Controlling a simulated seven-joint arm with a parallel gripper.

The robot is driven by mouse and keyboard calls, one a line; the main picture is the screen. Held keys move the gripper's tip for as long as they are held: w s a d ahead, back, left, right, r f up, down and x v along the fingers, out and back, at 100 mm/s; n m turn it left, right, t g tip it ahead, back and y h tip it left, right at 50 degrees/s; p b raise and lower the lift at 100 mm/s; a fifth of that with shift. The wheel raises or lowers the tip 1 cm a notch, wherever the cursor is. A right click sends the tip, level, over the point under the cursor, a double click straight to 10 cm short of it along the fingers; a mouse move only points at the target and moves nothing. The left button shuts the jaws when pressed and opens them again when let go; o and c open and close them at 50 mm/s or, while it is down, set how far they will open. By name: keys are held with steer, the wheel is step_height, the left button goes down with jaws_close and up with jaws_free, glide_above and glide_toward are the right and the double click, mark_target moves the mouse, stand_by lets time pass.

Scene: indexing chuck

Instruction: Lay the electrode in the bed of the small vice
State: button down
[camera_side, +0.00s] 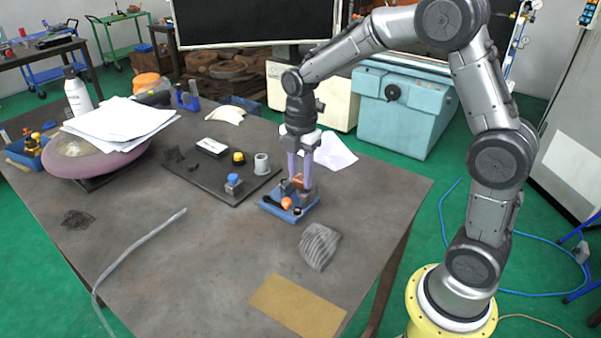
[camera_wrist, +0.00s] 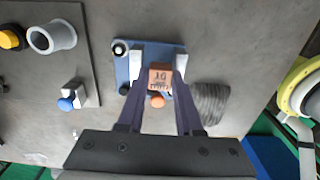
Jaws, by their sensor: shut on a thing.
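The electrode is a small copper block (camera_wrist: 160,77) with dark marks on its top face; in the side view it shows as a copper patch (camera_side: 298,181) between my fingertips. My gripper (camera_side: 300,184) points down and is shut on it. The small vice has a blue base (camera_wrist: 122,72), light grey jaws and an orange knob (camera_wrist: 157,101); its blue base also shows in the side view (camera_side: 271,205). The electrode is over the vice, between its jaws as seen from the wrist. Whether it touches the bed is hidden by my fingers and the block.
A dark plate (camera_side: 210,190) left of the vice bears a grey block with a blue knob (camera_side: 233,182), a grey ring (camera_side: 261,163) and a yellow-topped knob (camera_side: 239,158). A ribbed grey piece (camera_side: 319,246) lies in front of the vice. A tan sheet (camera_side: 297,306) lies at the front edge.

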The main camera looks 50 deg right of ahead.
steer(key=shift+f, duration=0.15)
steer(key=c, duration=0.5)
jaws_free()
